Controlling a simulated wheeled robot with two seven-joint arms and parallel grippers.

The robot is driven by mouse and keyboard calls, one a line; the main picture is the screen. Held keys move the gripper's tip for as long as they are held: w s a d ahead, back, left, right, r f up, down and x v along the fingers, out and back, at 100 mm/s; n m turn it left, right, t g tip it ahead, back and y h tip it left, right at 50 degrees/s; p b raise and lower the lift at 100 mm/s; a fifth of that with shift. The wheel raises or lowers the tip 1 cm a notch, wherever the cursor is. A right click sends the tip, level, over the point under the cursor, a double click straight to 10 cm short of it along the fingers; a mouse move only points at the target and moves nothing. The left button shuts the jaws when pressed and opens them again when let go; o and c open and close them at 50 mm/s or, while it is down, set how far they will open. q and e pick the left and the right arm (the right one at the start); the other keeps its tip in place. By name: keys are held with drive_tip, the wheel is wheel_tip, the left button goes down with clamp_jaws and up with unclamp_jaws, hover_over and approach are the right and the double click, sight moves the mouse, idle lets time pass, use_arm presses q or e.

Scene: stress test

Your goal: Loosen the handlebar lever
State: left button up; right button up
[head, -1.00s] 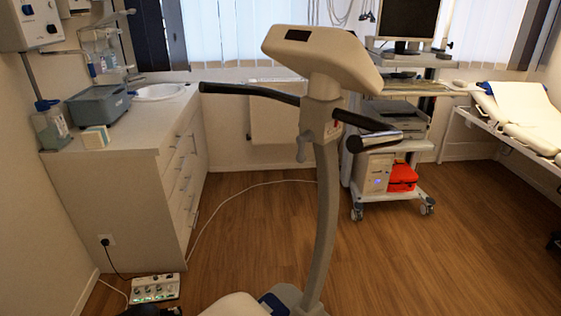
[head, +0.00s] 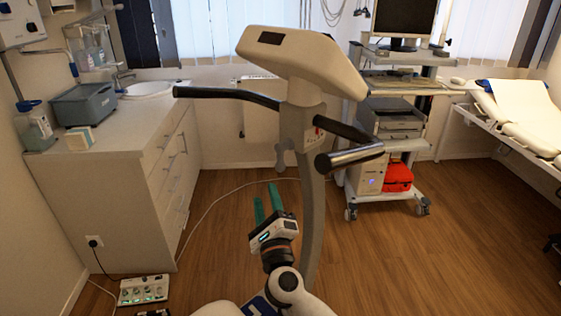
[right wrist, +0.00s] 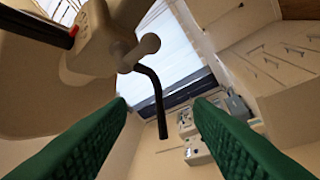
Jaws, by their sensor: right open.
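The exercise bike's grey handlebar lever (head: 282,157) hangs on the left side of its upright post, below the black handlebar (head: 228,94). My right gripper (head: 265,200) has green fingers pointing up and stands below the lever, left of the post. In the right wrist view, the lever (right wrist: 139,53) shows beyond the fingertips, above the gap between the open fingers (right wrist: 161,108). The curved black handlebar (right wrist: 157,95) shows past the lever there. My left gripper is not in view.
The bike's console (head: 300,60) overhangs the post (head: 313,200). A cabinet (head: 120,190) stands at left, with a control box (head: 144,290) on the floor near it. A wheeled equipment cart (head: 388,190) and a bed (head: 520,115) are at right. Open wooden floor lies between.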

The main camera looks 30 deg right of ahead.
sight(281, 162)
drive_tip(key=w+d+m+g+h, duration=0.1)
drive_tip(key=w+d+m, duration=0.2)
drive_tip(key=w+d+r+m+g+p, duration=0.1)
drive_tip(key=w+d+m+g, duration=0.1)
drive_tip(key=w+d+m, duration=0.1)
drive_tip(key=w+d+m+g+h, duration=0.1)
drive_tip(key=w+d+m+g, duration=0.1)
drive_tip(key=w+d+m, duration=0.1)
drive_tip(key=shift+w+d+r+m+h, duration=0.15)
drive_tip(key=shift+w+d, duration=0.1)
drive_tip(key=shift+w, duration=0.2)
drive_tip(key=shift+w+d+r+m+h, duration=0.1)
drive_tip(key=shift+w+d+m+h, duration=0.1)
drive_tip(key=shift+w, duration=0.25)
drive_tip(key=shift+p, duration=0.3)
clamp_jaws()
